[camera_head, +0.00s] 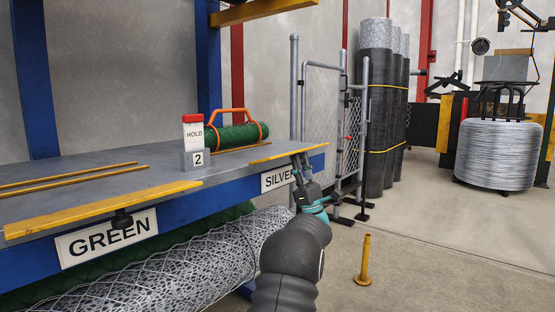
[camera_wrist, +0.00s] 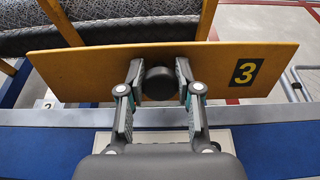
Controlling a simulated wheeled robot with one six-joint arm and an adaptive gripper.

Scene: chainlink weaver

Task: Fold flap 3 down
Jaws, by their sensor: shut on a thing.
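In the head view the flap (camera_head: 270,156) shows as a yellow strip at the bench's front edge above the SILVER sign (camera_head: 276,180). My gripper (camera_head: 300,163) reaches it from below right and hides part of it. The flap's exact tilt is hard to tell.
The bench (camera_head: 90,170) carries a green mesh roll (camera_head: 236,136) with an orange handle and a HOLD marker (camera_head: 193,134). Another yellow flap (camera_head: 103,210) lies above the GREEN sign (camera_head: 106,238). Wire rolls (camera_head: 170,270) lie below. A yellow post (camera_head: 366,262) stands on the open floor.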

